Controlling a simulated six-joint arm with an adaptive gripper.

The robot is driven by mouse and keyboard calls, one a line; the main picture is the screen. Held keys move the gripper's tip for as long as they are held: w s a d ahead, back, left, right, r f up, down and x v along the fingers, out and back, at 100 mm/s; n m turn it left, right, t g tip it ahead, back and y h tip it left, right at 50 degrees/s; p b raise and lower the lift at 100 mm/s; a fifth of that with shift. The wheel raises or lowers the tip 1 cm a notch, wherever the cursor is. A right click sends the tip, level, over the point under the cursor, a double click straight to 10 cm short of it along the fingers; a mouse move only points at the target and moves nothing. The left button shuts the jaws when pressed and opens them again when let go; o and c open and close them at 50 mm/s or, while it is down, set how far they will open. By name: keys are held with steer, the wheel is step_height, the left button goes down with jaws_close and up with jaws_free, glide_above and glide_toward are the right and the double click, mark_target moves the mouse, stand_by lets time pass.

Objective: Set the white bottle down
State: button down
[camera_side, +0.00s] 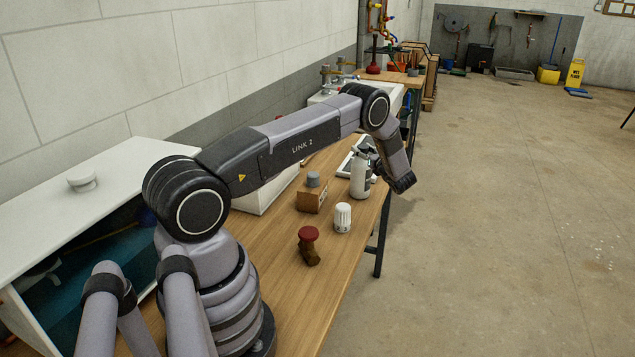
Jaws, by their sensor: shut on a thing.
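The white bottle (361,177) is upright near the right edge of the wooden workbench (278,268), beyond the small items. It has a grey lower part. My gripper (371,158) is at the bottle's upper part, shut on it, mostly hidden behind my wrist and the bottle. I cannot tell whether the bottle's base touches the bench.
A white radiator valve head (342,217), a wooden block with a grey knob (312,197) and a red-topped brown piece (308,246) stand nearer on the bench. A pale tray (347,163) lies behind the bottle. A white cabinet (85,205) is at left.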

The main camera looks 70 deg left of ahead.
steer(key=c, duration=0.7)
jaws_free()
steer(key=shift+f, duration=0.1)
